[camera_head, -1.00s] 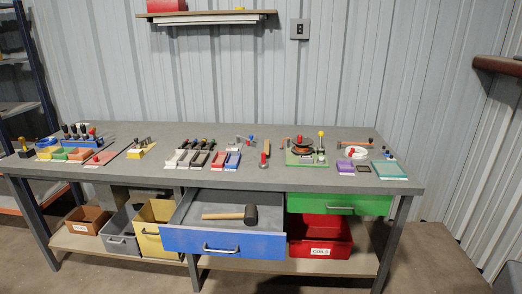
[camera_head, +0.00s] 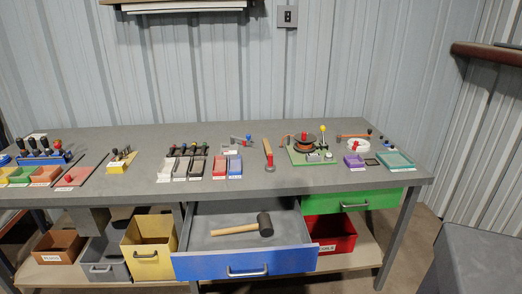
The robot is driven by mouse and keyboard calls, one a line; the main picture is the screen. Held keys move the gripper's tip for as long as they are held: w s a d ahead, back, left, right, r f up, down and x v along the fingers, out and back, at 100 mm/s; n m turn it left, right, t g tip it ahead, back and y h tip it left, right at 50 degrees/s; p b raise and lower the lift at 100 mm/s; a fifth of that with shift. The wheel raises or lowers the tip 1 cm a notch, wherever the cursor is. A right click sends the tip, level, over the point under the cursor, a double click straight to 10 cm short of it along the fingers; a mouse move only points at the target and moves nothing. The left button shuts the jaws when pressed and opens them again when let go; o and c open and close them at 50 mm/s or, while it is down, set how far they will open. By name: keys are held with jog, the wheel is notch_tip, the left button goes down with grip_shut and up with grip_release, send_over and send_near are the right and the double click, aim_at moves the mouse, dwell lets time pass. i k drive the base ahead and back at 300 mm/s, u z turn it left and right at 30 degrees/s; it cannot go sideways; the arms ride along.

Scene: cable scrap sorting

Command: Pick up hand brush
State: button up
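I cannot make out a hand brush for certain; the tools on the grey workbench (camera_head: 330,182) are small in the head view. A slim tool with a wooden body and a red end (camera_head: 268,155) lies near the bench's middle, pointing toward the front edge. A red piece with a long thin dark part (camera_head: 74,177) lies at the left front. A mallet with a wooden handle and dark head (camera_head: 264,225) lies in the open blue drawer (camera_head: 245,264). My gripper is not in view.
The blue drawer sticks out in front of the bench. The green drawer (camera_head: 352,200) looks shut. Yellow (camera_head: 150,262), grey, brown and red (camera_head: 330,235) bins stand on the lower shelf. A grey block (camera_head: 482,265) stands at the lower right. The back of the bench top is mostly clear.

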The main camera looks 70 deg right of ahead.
aim_at(268, 149)
jog(key=z, duration=0.1)
jog(key=i, duration=1.25)
jog(key=z, duration=1.55)
jog(key=k, duration=0.75)
jog(key=z, duration=0.2)
